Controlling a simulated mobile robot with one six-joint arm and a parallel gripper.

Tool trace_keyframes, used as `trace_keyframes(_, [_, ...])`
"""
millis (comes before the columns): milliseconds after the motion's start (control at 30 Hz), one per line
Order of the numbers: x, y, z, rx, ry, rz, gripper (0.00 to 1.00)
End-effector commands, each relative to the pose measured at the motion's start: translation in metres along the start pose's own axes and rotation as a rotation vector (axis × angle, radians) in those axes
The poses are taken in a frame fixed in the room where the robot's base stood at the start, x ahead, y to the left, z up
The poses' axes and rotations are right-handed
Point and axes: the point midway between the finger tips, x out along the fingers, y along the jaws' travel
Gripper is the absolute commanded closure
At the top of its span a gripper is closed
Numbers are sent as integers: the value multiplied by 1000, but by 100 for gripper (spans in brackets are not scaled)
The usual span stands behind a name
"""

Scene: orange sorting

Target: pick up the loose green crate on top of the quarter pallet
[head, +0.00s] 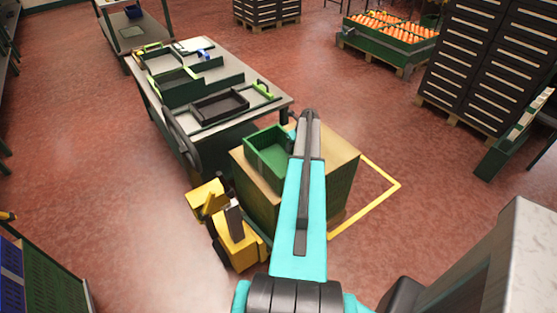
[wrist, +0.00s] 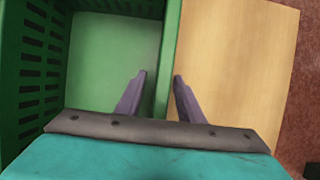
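The loose green crate (head: 266,168) stands on the light-brown top of the quarter pallet stack (head: 343,152), left of my arm in the head view. It is open at the top, and the part of its inside that shows is empty. In the wrist view the crate's slotted wall (wrist: 35,75) is at the left and the bare pallet top (wrist: 235,60) at the right. My gripper (wrist: 160,75) is open, with one finger on each side of the crate's right wall. I cannot tell whether the fingers touch it. In the head view my arm hides the fingers.
A grey table (head: 262,85) with green trays and a black tray (head: 219,106) stands behind and left of the pallet. A yellow machine (head: 236,238) is close at the pallet's lower left. Red floor inside a yellow line (head: 385,198) is free on the right.

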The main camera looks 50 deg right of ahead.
Motion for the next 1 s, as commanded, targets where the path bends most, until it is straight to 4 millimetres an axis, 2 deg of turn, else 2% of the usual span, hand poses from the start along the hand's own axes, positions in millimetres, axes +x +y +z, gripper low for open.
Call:
trace_keyframes(367, [0, 0, 0, 0, 0, 0, 66])
trace_keyframes(567, [0, 0, 0, 0, 0, 0, 99])
trace_keyframes(1000, [-1, 0, 1, 0, -1, 0, 100])
